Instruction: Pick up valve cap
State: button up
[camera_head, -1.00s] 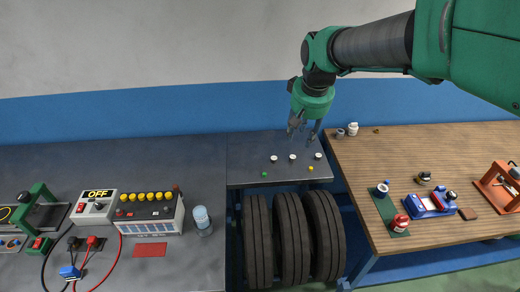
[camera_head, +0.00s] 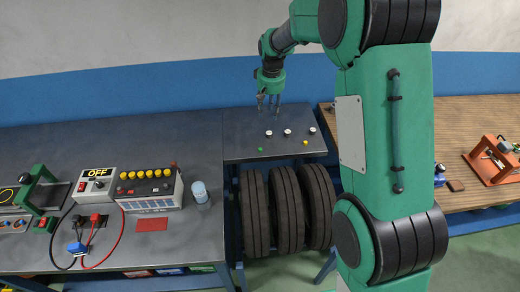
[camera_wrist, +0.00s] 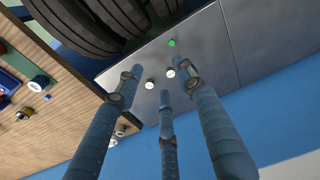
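A small green cap (camera_head: 288,150) and a small yellow cap (camera_head: 305,142) lie near the front edge of the grey middle table. Behind them is a row of three small white-topped round pieces (camera_head: 287,131); I cannot tell whether these are valve caps. My gripper (camera_head: 269,103) hangs above the back of this table, fingers spread and empty. In the wrist view the green cap (camera_wrist: 172,43) lies beyond the fingertips, and the white-topped pieces (camera_wrist: 149,84) show near and between the spread fingers. The yellow cap is not visible there, perhaps hidden by a finger.
Three black tyres (camera_head: 287,210) stand under the middle table. The left bench holds a battery (camera_head: 149,190), a switch box (camera_head: 93,185) and a clear bottle (camera_head: 200,192). The wooden table (camera_head: 480,117) at the right is partly hidden by my arm.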

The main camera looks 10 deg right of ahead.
jog(key=g+p, duration=0.1)
jog(key=p, duration=0.1)
send_over(260, 149)
notch_tip(260, 149, down, 15)
jog(key=shift+w+n, duration=0.1)
jog(key=shift+n, duration=0.2)
jog(key=shift+f, duration=4.3)
jog(key=shift+f, duration=0.1)
jog(key=shift+f, duration=2.5)
jog(key=c, duration=0.9)
